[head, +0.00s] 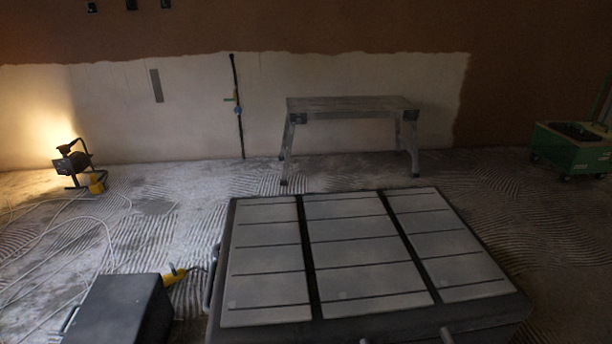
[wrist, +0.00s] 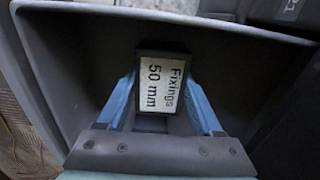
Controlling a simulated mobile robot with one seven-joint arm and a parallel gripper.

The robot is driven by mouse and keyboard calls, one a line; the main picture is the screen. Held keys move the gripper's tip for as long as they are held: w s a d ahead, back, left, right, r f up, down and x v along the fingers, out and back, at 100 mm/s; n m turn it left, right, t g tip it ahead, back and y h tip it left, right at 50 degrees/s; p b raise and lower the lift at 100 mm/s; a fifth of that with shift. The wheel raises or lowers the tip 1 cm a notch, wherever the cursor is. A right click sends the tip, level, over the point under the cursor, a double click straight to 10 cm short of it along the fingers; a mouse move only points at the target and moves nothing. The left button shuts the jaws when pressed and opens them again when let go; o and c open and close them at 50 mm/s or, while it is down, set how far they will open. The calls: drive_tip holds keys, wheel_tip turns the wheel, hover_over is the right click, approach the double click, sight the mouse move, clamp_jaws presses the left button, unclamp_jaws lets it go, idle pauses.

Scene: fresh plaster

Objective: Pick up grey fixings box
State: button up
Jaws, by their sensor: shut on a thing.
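The grey fixings box (wrist: 150,120) shows in the wrist view as a small dark box with a white label reading "Fixings 50 mm". My gripper (wrist: 165,95) has one blue finger on each side of it and is shut on it. The box and fingers are inside a dark grey open bin (wrist: 85,60), whose walls surround them. Whether the box touches the bin floor I cannot tell. The head view shows neither the fixings box nor the gripper clearly.
In the head view a large grey panelled top (head: 265,260) fills the front middle. A dark box (head: 120,305) stands at its left. A work platform (head: 350,105), a lit work lamp (head: 72,162) and a green wheeled tub (head: 570,150) stand farther back. Cables cross the left floor.

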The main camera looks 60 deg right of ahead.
clamp_jaws()
drive_tip(key=shift+r, duration=0.1)
